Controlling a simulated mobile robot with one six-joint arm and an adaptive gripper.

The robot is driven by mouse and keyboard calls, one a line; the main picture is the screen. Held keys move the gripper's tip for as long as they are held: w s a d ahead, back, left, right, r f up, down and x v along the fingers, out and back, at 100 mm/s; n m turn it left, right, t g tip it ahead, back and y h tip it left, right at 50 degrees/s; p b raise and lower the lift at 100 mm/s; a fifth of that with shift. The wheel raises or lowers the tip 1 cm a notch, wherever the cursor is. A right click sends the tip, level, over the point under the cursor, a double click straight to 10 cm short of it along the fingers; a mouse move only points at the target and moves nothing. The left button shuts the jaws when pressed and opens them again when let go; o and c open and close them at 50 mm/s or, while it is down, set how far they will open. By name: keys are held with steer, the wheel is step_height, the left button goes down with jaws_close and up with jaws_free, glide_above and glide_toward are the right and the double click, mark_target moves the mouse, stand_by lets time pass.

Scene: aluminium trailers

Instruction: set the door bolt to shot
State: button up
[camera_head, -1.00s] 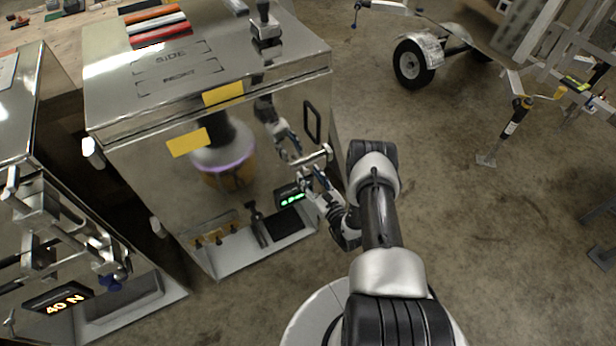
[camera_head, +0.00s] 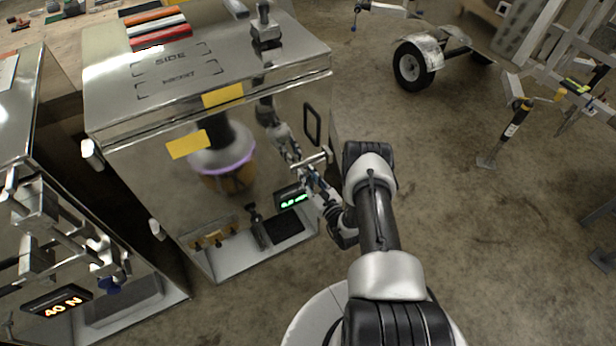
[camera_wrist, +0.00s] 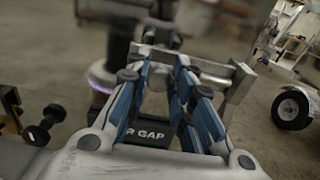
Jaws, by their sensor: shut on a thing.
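The door bolt (camera_head: 314,160) is a short bright metal bar at the right side of the polished cabinet door (camera_head: 262,130), below a dark loop handle. My gripper (camera_head: 308,174) is at this bar, in front of the door. In the wrist view the bar (camera_wrist: 225,75) lies across the tips of my gripper (camera_wrist: 176,62). Its blue-sided fingers are closed on the bolt, hiding part of it. Which end position the bolt is in cannot be told.
A small display (camera_head: 292,199) with green text sits below the bolt; the wrist view shows its label (camera_wrist: 145,133), partly hidden, ending "R GAP". A second metal cabinet (camera_head: 60,225) with a "40 N" display stands at left. A trailer wheel (camera_head: 411,66) is at back.

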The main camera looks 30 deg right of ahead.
jaws_close()
steer(key=d+b, duration=0.1)
steer(key=d, duration=0.3)
steer(key=shift+w+b, duration=0.1)
steer(key=shift+b, duration=0.25)
steer(key=o, duration=0.8)
jaws_free()
